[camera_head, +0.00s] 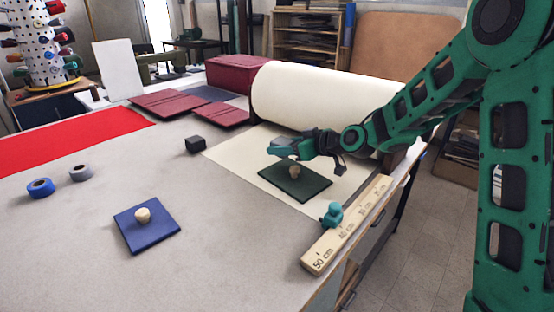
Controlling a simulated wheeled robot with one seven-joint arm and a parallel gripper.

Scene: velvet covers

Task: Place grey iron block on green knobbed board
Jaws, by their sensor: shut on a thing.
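The green knobbed board (312,188) lies on or just above the cream sheet, right of the picture's middle; I cannot tell if it touches the sheet. Its wooden knob (294,172) shows just below my gripper (293,161). My gripper is over the board and appears shut on this knob; the fingertips are small and partly hidden. A dark grey block (195,144), likely the iron block, sits on the grey table to the left, apart from my gripper and the board.
A blue board (160,232) with a wooden knob lies front left. Blue and grey tape rolls (40,188) lie farther left. A cream roll (320,95) stands behind the board. A wooden ruler (345,230) and a teal figure (332,214) are near the right edge. The table between the boards is clear.

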